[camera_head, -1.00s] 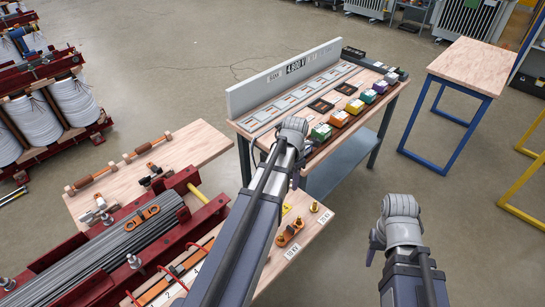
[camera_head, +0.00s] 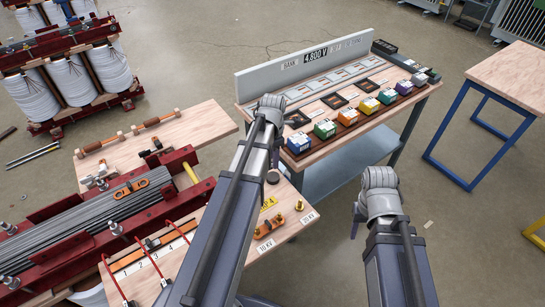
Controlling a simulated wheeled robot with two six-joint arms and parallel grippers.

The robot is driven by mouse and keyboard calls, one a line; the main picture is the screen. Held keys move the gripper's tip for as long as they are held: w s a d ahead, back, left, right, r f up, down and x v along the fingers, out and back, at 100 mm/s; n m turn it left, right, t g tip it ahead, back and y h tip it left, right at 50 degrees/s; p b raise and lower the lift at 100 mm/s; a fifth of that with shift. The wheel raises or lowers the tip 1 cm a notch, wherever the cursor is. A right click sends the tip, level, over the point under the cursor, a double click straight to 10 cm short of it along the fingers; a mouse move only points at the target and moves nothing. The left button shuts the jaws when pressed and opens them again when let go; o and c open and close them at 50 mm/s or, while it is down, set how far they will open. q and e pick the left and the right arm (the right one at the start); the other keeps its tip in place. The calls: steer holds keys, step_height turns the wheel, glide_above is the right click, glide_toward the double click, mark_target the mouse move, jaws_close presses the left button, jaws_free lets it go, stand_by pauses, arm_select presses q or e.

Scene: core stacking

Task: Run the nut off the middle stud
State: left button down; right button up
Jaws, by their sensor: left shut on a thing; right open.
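My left gripper (camera_head: 268,108) is above the front left edge of the bench with the coloured boxes. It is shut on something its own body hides. I cannot tell which stud is the middle one, and my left arm covers part of this bench.
The red clamp frame (camera_head: 198,190) with grey laminations (camera_head: 75,212) fills the left side. White coils (camera_head: 70,78) stand behind it. The far bench (camera_head: 310,153) carries a 4,800 V panel (camera_head: 350,52) and coloured boxes. A blue-legged table (camera_head: 512,75) is at right. Floor between is open.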

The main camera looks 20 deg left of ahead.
mark_target(273, 176)
arm_select(q)
steer(key=shift+f, duration=0.1)
step_height(273, 176, down, 6)
steer(key=b, duration=0.6)
steer(key=shift+f+b, duration=0.2)
steer(key=shift+b, duration=0.1)
steer(key=shift+c, duration=2.2)
jaws_free()
steer(key=shift+r, duration=0.1)
step_height(273, 176, up, 8)
steer(key=p, duration=0.8)
steer(key=shift+f, duration=0.2)
